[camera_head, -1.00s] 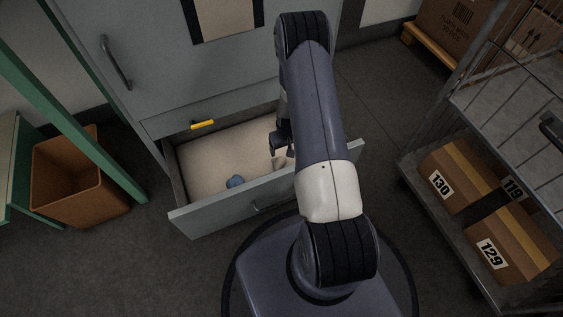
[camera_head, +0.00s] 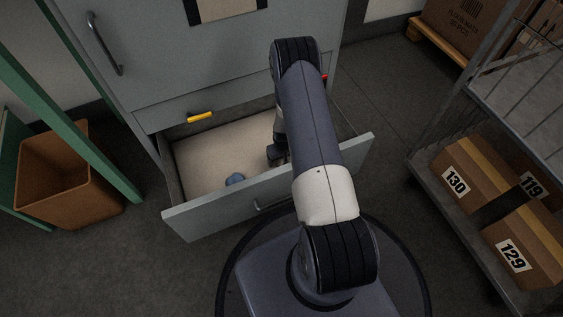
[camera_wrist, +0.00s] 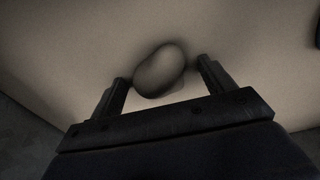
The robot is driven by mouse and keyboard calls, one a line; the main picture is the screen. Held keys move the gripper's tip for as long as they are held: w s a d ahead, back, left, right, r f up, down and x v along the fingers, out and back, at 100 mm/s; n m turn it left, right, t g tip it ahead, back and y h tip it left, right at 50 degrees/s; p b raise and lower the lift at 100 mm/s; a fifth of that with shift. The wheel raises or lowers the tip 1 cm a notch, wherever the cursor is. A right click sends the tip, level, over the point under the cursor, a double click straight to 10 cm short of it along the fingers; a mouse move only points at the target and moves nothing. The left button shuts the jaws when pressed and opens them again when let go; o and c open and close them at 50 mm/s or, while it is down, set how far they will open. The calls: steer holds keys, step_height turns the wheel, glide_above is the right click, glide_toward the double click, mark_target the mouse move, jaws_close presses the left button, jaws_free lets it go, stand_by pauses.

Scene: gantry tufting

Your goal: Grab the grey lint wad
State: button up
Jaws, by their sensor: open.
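The grey lint wad (camera_wrist: 160,70) is a rounded lump on the drawer floor in the wrist view. My gripper (camera_wrist: 160,74) is open, with one finger on each side of the wad. I cannot tell whether either finger touches it. In the head view my gripper (camera_head: 277,155) is down inside the open drawer, and my arm hides the wad there. The drawer (camera_head: 215,210) is grey with a pale floor.
An orange bin (camera_head: 65,185) stands at left, and a cage trolley with boxes (camera_head: 480,195) at right.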

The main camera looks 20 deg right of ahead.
steer(key=shift+c, duration=0.3)
steer(key=c, duration=1)
